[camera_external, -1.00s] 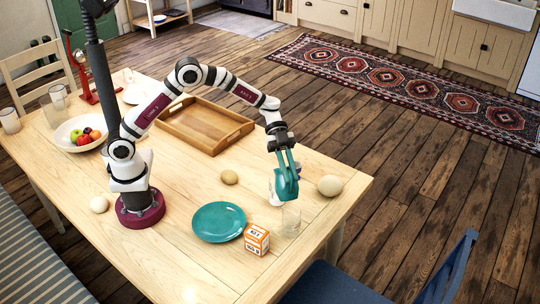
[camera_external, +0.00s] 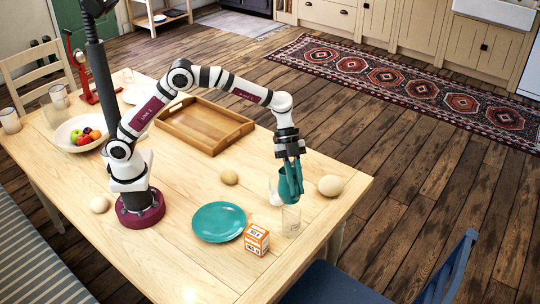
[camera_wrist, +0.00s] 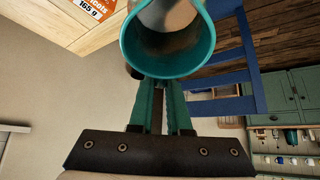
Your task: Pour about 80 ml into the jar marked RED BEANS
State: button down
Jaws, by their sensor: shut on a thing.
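My gripper (camera_external: 291,178) is shut on a teal cup (camera_external: 286,190), held low over the right part of the table. In the wrist view the cup (camera_wrist: 208,55) shows its teal rim and dark, brownish-grey inside between the fingers; its contents cannot be made out. A clear glass vessel (camera_external: 291,222) stands on the table just below the cup in the picture. A small white thing (camera_external: 275,192) stands just left of the cup, partly hidden by it. No RED BEANS marking can be read, so I cannot tell which vessel is that jar.
An orange and white box (camera_external: 257,240) stands left of the glass, near the teal plate (camera_external: 218,222). A pale round object (camera_external: 330,186) lies to the right, a tan one (camera_external: 229,177) to the left. A wooden tray (camera_external: 205,125) lies further back. A blue chair (camera_external: 440,270) stands at the front edge.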

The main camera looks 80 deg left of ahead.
jog(key=shift+w+d+f+y, duration=0.1)
jog(key=shift+d+f+y, duration=0.15)
jog(key=shift+d+y, duration=0.2)
jog(key=shift+w+d+f+y, duration=0.1)
jog(key=shift+d+f+y, duration=0.15)
jog(key=shift+d+y, duration=0.15)
jog(key=shift+d+f+y, duration=0.35)
jog(key=shift+f+y, duration=0.05)
jog(key=shift+y, duration=0.15)
dwell(0.6)
